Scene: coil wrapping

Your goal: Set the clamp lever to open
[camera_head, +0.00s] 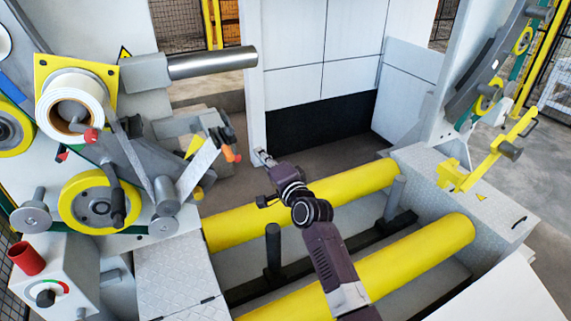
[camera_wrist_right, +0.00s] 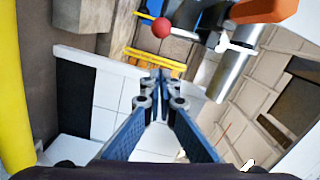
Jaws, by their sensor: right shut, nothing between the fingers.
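My right arm reaches up from the bottom centre of the head view, and its gripper (camera_head: 263,158) is shut and empty, just right of the machine's small clamp-like assembly. An orange-tipped handle (camera_head: 229,153) shows on that assembly, apart from the gripper; I cannot tell for sure that it is the clamp lever. In the right wrist view the fingers of the gripper (camera_wrist_right: 160,78) meet with nothing between them. Beyond them are a red ball knob (camera_wrist_right: 161,27) and an orange part (camera_wrist_right: 263,10), both clear of the fingers. My left gripper is not in view.
Two yellow rollers (camera_head: 310,205) lie below and beside my right arm. A steel shaft (camera_head: 212,62) sticks out above the assembly. A white tape roll (camera_head: 72,95) and a control box (camera_head: 55,285) are at left. A white panel (camera_head: 320,55) stands behind the gripper.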

